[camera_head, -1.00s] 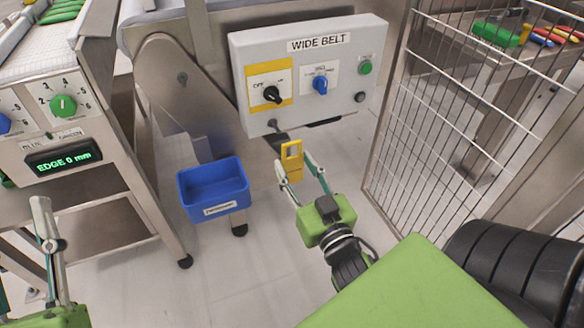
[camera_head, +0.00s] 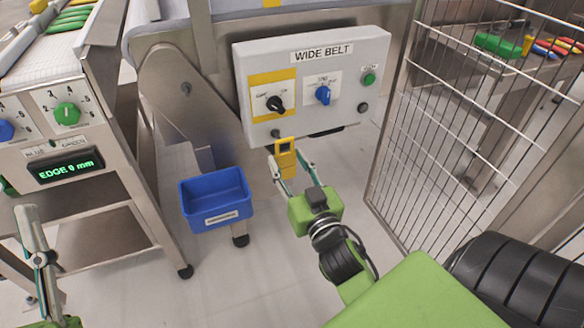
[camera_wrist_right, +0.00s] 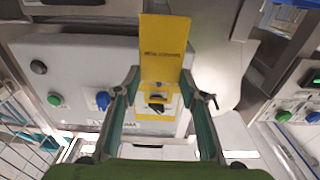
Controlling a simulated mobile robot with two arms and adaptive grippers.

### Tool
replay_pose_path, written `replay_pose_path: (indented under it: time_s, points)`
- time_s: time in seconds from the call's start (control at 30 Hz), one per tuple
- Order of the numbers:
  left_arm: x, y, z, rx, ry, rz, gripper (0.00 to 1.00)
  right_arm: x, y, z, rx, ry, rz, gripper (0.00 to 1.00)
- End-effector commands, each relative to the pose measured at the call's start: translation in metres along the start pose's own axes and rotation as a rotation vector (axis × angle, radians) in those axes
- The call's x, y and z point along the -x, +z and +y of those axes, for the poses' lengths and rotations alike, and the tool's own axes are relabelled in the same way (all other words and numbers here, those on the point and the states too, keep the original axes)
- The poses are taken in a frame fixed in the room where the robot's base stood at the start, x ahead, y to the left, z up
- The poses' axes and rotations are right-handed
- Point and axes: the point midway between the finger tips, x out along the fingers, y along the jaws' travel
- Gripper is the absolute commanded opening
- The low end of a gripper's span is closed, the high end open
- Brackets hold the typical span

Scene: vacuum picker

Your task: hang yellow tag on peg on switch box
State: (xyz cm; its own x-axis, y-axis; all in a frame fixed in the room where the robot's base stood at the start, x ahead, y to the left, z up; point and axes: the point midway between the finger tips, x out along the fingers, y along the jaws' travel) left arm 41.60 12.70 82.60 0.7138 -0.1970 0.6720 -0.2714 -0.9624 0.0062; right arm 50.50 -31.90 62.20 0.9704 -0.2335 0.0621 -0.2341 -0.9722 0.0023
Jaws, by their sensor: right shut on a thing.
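The yellow tag (camera_head: 286,168) stands upright in my right gripper (camera_head: 291,170), which is shut on it. The tag has a rectangular opening near its top, and it also shows in the right wrist view (camera_wrist_right: 166,50) with dark print. The grey switch box (camera_head: 345,78) is labelled WIDE BELT. A small dark peg (camera_head: 275,133) sticks out at its lower left, below the black switch. The tag's top is just below and right of the peg in the head view; I cannot tell whether they touch. My left gripper (camera_head: 36,238) is partly visible at the left edge.
A blue bin (camera_head: 216,199) hangs below and left of the switch box. A wire mesh fence (camera_head: 445,110) stands at the right. A machine with a green EDGE display (camera_head: 66,167) is at the left. The floor below the box is mostly clear.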

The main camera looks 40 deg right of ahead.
Motion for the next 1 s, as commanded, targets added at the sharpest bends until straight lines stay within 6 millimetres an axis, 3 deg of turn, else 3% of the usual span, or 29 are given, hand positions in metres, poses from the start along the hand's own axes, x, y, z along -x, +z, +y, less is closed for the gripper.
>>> replay_pose_path:
  time_s: [0.57, 1.0]
  points:
    - [0.002, -0.027, 0.004, 0.011, 0.007, 0.126, 0.4, -0.034, 0.007, 0.0, -0.001, 0.0, 0.0, 0.22]
    - [-0.001, -0.018, 0.003, 0.007, 0.005, 0.087, 0.4, -0.042, 0.014, 0.0, 0.0, 0.001, 0.0, 0.22]
